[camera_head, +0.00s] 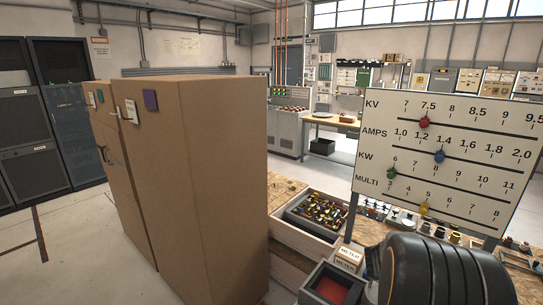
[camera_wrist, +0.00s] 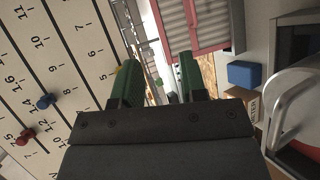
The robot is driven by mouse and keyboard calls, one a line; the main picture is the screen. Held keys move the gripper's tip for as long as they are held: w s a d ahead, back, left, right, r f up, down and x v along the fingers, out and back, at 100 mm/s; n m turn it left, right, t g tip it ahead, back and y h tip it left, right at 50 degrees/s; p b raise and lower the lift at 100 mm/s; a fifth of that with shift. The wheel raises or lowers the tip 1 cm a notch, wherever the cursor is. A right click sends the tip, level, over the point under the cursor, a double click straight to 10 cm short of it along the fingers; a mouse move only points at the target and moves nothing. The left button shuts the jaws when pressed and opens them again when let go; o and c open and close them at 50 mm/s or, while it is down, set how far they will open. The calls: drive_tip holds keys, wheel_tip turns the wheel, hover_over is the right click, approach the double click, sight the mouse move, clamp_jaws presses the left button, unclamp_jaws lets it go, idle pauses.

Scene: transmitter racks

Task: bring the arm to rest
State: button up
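My gripper (camera_wrist: 159,78) shows in the wrist view with its two green fingers apart. Floor and background show through the gap, and nothing is held between them. The left finger overlaps the edge of the white scale board (camera_wrist: 75,60) in that view; I cannot tell how far apart they are in depth. In the head view a dark rounded part of my arm (camera_head: 440,275) fills the lower right, in front of the bench. The gripper's fingers cannot be made out there.
The scale board (camera_head: 440,100) with coloured sliders stands close at right. Tall brown cabinets (camera_head: 210,180) stand left of centre. A wooden crate of small parts (camera_head: 291,231), a grey bin (camera_head: 318,291) and METER boxes (camera_head: 348,257) sit low between. Open floor (camera_head: 65,255) lies at left.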

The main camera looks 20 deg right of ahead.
drive_tip(key=w+a+r+t+y, duration=0.2)
drive_tip(key=w+a+t+y, duration=0.15)
drive_tip(key=a, duration=0.35)
drive_tip(key=w+a+r+n+t+y, duration=0.1)
drive_tip(key=w+a+r+t+y, duration=0.2)
drive_tip(key=a, duration=0.4)
drive_tip(key=w+a+r+t+y, duration=0.1)
drive_tip(key=w+a+t+y, duration=0.15)
drive_tip(key=w+a, duration=0.35)
drive_tip(key=s+a+g+y, duration=0.2)
drive_tip(key=s+a+y, duration=0.4)
drive_tip(key=a, duration=0.8)
drive_tip(key=s+a+f+m+g+h, duration=0.1)
drive_tip(key=s+a+f+m+g, duration=0.1)
drive_tip(key=s, duration=0.8)
drive_tip(key=shift+a+m+g+h, duration=0.15)
drive_tip(key=shift+m+g+h, duration=0.3)
drive_tip(key=shift+g, duration=0.45)
